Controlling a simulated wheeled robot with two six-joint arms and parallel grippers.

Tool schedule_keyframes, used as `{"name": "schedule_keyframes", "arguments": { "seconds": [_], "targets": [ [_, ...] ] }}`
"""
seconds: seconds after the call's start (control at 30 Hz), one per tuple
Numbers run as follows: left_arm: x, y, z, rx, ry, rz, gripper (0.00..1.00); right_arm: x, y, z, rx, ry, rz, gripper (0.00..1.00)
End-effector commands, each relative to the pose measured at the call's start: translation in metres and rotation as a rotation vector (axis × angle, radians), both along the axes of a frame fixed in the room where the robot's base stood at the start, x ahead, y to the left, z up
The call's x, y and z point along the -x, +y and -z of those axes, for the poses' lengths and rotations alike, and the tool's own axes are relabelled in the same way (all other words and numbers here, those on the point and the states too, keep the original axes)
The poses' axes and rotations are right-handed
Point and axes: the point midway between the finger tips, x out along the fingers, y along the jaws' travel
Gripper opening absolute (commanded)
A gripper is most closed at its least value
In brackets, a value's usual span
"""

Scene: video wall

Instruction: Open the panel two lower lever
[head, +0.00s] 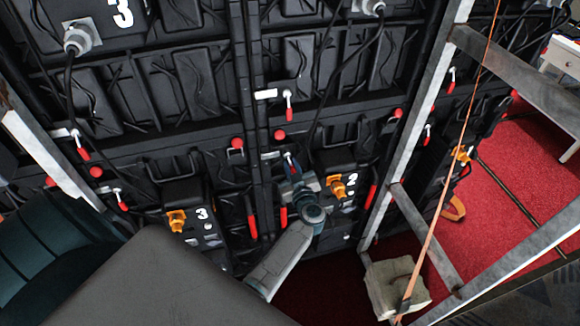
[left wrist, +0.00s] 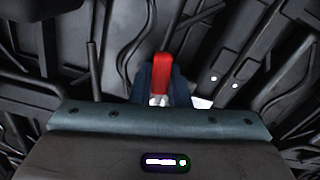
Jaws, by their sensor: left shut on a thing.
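My left arm reaches up to the black video wall panels in the head view. My left gripper (head: 291,170) is at the panel marked 2 (head: 350,160), just up and left of its number. In the left wrist view the left gripper (left wrist: 162,90) is shut on a red-handled lever (left wrist: 160,68). The lever's red grip stands up between the blue fingers, with a light metal part below it. In the head view the fingers mostly hide this lever. My right gripper does not show in either view.
A panel marked 3 (head: 185,205) is to the left. Other red levers (head: 289,107) hang on the wall. Metal scaffold bars (head: 415,130), an orange strap (head: 440,200) and a pale sandbag (head: 392,285) are at right. Red carpet (head: 515,190) lies beyond.

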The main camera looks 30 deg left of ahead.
Motion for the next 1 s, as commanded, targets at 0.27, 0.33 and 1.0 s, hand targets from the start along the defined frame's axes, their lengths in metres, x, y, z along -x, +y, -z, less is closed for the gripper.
{"name": "schedule_keyframes", "arguments": {
  "seconds": [0.27,0.33,1.0],
  "targets": [
    [-0.007,-0.006,-0.004,0.169,-0.196,0.000,0.00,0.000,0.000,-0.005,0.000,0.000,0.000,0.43],
    [-0.008,-0.008,-0.005,0.212,-0.247,0.000,0.00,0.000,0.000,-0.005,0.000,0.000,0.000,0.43],
    [-0.019,-0.017,-0.021,0.624,-0.729,-0.001,0.00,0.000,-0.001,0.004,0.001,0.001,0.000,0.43]
  ]
}}
